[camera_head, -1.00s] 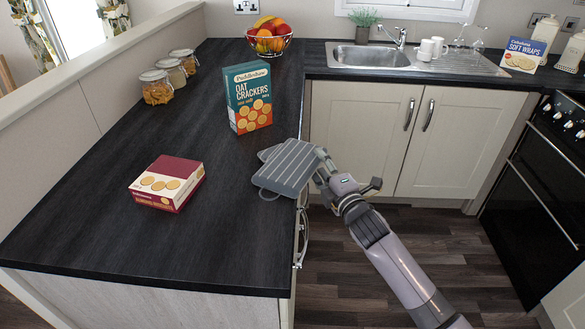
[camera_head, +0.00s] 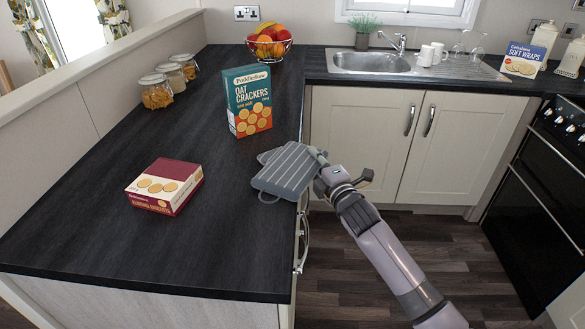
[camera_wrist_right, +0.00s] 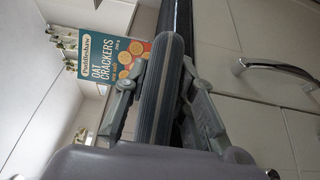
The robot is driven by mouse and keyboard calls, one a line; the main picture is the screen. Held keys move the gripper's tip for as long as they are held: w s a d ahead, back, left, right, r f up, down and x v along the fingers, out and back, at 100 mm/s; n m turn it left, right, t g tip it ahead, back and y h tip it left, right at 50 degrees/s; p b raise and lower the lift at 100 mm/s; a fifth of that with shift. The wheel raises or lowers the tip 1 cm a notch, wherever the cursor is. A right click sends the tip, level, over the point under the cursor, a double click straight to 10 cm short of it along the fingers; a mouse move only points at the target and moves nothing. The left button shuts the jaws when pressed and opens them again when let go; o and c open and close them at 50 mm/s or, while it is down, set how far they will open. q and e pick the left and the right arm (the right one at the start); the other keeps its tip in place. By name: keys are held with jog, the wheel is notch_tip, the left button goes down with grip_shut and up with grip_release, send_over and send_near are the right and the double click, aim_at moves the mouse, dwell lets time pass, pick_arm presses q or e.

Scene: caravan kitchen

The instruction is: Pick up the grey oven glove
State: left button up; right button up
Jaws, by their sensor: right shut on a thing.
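The grey oven glove (camera_head: 287,170) has pale stripes and a small hanging loop. In the head view it is at the right edge of the dark worktop, below the oat crackers box. My right gripper (camera_head: 321,168) is at the glove's right end, shut on it. In the right wrist view the glove (camera_wrist_right: 161,95) stands edge-on between the two fingers of my right gripper (camera_wrist_right: 163,95), one on each side. Whether the glove's far end still touches the worktop is hard to tell. My left gripper is not in view.
The oat crackers box (camera_head: 250,101) stands just behind the glove. A maroon and white biscuit box (camera_head: 165,186) lies to the left on the worktop (camera_head: 140,245). Jars (camera_head: 157,92) and a fruit bowl (camera_head: 268,44) are farther back. Cupboard doors (camera_head: 365,140) are behind my right arm.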

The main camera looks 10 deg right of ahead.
grip_shut()
jog(key=shift+r, duration=0.15)
